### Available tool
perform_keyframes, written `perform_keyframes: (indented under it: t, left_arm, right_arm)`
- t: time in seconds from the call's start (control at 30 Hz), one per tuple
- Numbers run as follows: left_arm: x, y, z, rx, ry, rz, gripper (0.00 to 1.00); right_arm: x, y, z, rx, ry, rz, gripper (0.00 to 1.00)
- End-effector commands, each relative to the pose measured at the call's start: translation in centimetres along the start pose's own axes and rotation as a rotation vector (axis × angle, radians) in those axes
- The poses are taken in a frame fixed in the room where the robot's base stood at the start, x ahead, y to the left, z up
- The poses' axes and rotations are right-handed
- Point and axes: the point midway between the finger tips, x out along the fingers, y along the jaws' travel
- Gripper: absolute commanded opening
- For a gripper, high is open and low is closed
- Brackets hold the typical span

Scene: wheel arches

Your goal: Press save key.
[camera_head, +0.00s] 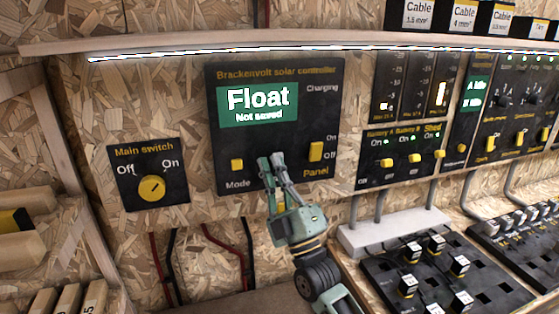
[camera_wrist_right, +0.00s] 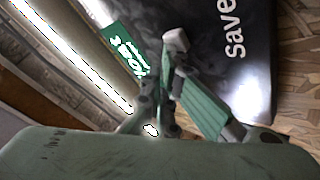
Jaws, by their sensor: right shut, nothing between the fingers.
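The black Brackenvolt solar controller (camera_head: 297,90) is mounted on the chipboard wall. Its green display (camera_head: 258,103) reads "Float" and "Not saved". My right gripper (camera_head: 271,160) is shut and empty, with its fingertips at the lower middle of the panel, between the yellow Mode key (camera_head: 237,165) and the yellow Panel switch (camera_head: 316,151). The save key is hidden behind the fingers. In the right wrist view the white "Save" label (camera_wrist_right: 235,34) shows on the panel beside my fingertips (camera_wrist_right: 176,42). I cannot tell whether they touch the panel. My left gripper is out of view.
A main switch (camera_head: 151,188) with a yellow knob is at left. A battery switch panel (camera_head: 402,158) is at right, above a black socket board (camera_head: 390,275). A lit shelf edge (camera_head: 300,46) runs above the controller. Red and black cables hang below.

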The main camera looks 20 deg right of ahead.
Motion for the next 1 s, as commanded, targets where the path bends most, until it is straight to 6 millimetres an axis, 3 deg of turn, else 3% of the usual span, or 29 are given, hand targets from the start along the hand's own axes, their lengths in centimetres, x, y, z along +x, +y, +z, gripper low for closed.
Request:
perform_keyframes:
  t: [0.47, 1.0]
  left_arm:
    - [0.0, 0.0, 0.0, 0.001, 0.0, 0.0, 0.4]
    - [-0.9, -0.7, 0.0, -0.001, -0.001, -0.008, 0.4]
  right_arm:
    - [0.1, -0.1, 0.1, 0.0, -0.001, 0.0, 0.0]
    - [-1.1, 0.8, -0.8, 0.0, -0.001, 0.001, 0.0]
